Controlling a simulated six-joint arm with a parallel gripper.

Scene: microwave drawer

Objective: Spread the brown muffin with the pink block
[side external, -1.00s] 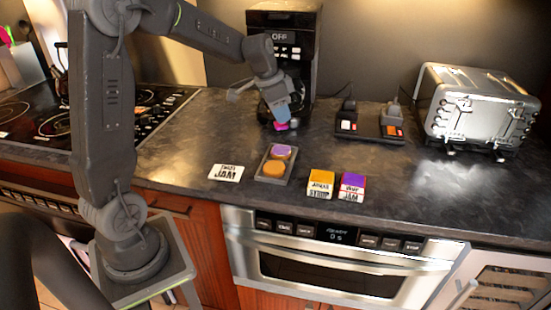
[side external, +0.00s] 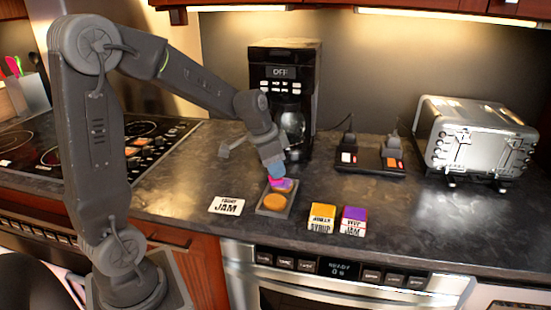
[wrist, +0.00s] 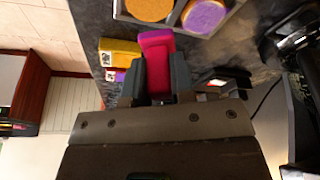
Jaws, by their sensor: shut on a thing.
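My gripper (side external: 277,176) is shut on the pink block, which shows between its fingers in the wrist view (wrist: 157,62). In the side view the pink block (side external: 282,183) overlaps the purple-topped muffin at the tray's far end; I cannot tell whether they touch. The brown muffin (side external: 274,202) sits at the near end of a grey tray (side external: 265,211), its top plain orange-brown. In the wrist view the brown muffin (wrist: 150,8) and the purple-topped muffin (wrist: 204,17) lie side by side beyond the block's tip.
A yellow syrup block (side external: 322,216) and a purple jam block (side external: 353,220) stand to the right. A black coffee maker (side external: 283,70) stands behind, a toaster (side external: 476,135) at right. The counter between is mostly clear.

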